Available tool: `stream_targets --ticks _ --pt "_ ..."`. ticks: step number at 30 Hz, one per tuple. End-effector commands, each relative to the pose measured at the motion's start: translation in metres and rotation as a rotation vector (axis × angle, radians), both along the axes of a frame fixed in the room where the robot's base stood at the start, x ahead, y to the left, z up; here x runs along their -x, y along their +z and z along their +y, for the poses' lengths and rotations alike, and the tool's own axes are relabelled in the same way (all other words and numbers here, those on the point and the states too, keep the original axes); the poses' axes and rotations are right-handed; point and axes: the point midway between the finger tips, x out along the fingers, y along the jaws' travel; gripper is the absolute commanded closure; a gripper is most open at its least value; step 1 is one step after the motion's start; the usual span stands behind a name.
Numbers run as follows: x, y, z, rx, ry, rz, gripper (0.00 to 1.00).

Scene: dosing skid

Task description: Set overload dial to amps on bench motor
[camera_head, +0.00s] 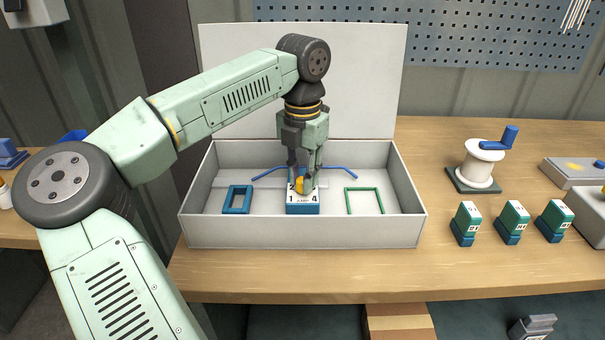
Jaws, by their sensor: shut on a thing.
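In the head view, a small blue overload unit (303,209) with a white top face stands inside the open grey box, near its front wall in the middle. A yellow-orange dial (299,186) shows on its face. My gripper (302,183) comes down from above and its fingers are closed around the dial. The fingers partly hide the dial and its scale, so I cannot read the setting. The writing on the white face is too small to read. I cannot tell which object is the bench motor.
The open grey box (240,235) has a raised lid (230,80). A blue frame (237,199) lies left of the unit and a green frame (364,200) right of it. Right of the box stand several green-and-blue blocks (513,222) and a white spool (480,165) with a blue crank.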

Motion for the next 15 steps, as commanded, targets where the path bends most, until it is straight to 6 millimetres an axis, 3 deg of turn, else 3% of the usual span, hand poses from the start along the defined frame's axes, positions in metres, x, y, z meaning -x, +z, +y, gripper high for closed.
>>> stream_targets --ticks 15 --pt "0.0000 0.0009 -0.0012 0.001 -0.493 -0.002 1.00"
